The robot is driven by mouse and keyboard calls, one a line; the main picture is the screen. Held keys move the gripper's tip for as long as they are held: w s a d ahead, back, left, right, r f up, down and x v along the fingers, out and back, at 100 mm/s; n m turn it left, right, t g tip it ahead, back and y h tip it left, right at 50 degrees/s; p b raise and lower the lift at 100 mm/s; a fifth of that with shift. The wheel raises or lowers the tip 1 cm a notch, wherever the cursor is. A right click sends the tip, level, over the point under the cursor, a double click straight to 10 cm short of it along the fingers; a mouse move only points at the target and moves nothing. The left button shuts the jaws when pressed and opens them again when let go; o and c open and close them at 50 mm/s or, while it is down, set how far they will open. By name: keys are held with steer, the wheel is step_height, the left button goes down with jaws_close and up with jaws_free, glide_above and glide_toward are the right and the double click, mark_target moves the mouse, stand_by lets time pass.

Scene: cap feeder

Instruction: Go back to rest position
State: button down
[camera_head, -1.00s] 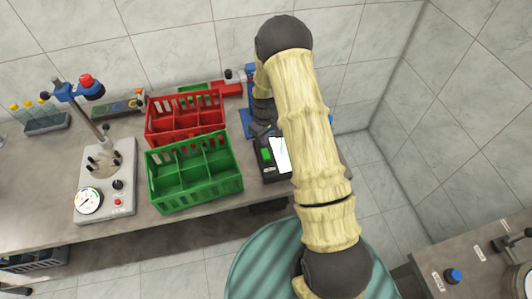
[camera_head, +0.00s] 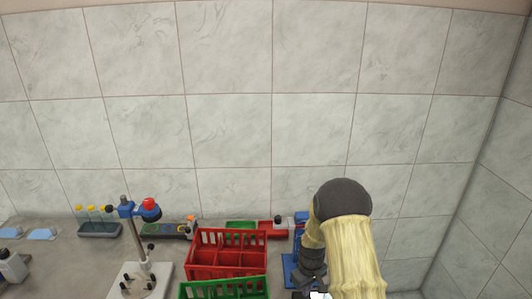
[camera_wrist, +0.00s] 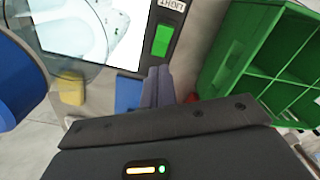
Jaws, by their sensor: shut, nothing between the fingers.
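My gripper (camera_wrist: 158,88) shows in the wrist view with its two grey fingers together and nothing between them. It is beside a dark device with a bright screen (camera_wrist: 95,28) and a green button (camera_wrist: 162,40). In the head view my gripper end is dark and partly hidden by my own arm, close to a blue stand (camera_head: 291,272) on the bench. The lower part of the arm is cut off by the bottom edge of the head view.
A red crate (camera_head: 228,240) and a green crate (camera_head: 222,290) stand left of my arm; the green one also fills the right of the wrist view (camera_wrist: 236,45). A pole stand with a blue clamp (camera_head: 127,210) is farther left. A tiled wall (camera_head: 230,130) rises behind.

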steer(key=s+r+m+t, duration=0.1)
steer(key=s+r, duration=0.3)
steer(key=r, duration=0.3)
steer(key=s+r+m, duration=0.2)
steer(key=s+r, duration=0.1)
steer(key=r, duration=0.4)
steer(key=s+r+m+t, duration=0.1)
steer(key=s+r+m, duration=0.1)
steer(key=s+r, duration=0.6)
steer(key=s, duration=0.5)
steer(key=shift+s+m+t, duration=0.3)
steer(key=shift+s+m, duration=0.05)
steer(key=shift+m, duration=0.05)
steer(key=shift+w+d, duration=0.1)
